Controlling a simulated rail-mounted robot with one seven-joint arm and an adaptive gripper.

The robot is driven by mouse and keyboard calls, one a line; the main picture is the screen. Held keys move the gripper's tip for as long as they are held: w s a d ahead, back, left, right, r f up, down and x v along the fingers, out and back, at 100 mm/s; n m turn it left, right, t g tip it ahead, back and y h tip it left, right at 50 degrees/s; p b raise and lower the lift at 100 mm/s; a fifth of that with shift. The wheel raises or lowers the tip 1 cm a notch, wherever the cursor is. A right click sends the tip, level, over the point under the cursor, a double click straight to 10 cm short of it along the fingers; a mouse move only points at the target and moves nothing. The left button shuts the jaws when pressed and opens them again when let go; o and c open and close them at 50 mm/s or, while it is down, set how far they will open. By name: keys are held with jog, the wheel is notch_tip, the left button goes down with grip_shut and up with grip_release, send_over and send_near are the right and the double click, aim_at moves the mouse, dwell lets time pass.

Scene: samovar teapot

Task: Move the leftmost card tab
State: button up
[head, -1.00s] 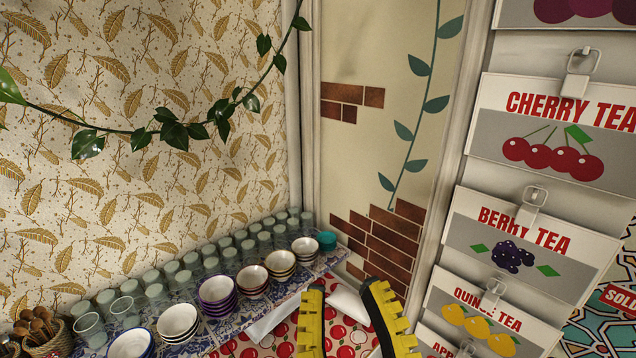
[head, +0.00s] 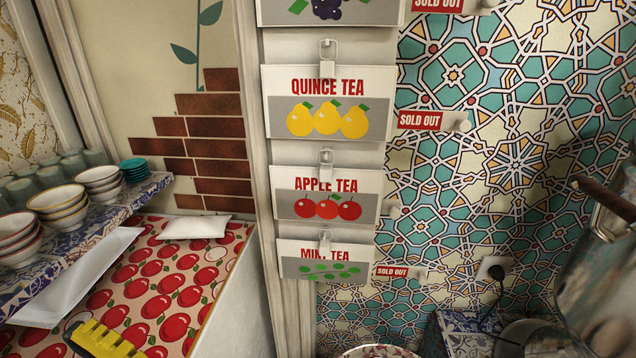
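Tea cards hang in a column on metal clips: the quince tea card (head: 327,88), the apple tea card (head: 325,197), the mint tea card (head: 322,262) and a partly cut-off card with dark berries (head: 325,9). Red "SOLD OUT" tabs stick out at their right sides: beside the berry card (head: 438,5), beside quince (head: 419,120) and beside mint (head: 391,271). The mint one lies farthest left in the picture. Part of my gripper (head: 100,340), one yellow ribbed finger, shows at the bottom left, well apart from cards and tabs.
A tiled shelf (head: 80,250) with stacked bowls and glasses stands at left. A large metal vessel (head: 605,270) stands at the right edge. A socket with a cord (head: 494,267) is on the tiled wall.

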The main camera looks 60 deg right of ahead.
jog(key=shift+p, duration=0.3)
jog(key=shift+f, duration=0.1)
dwell(4.6)
notch_tip(320, 180, down, 8)
jog(key=b, duration=0.8)
jog(key=shift+f, duration=0.1)
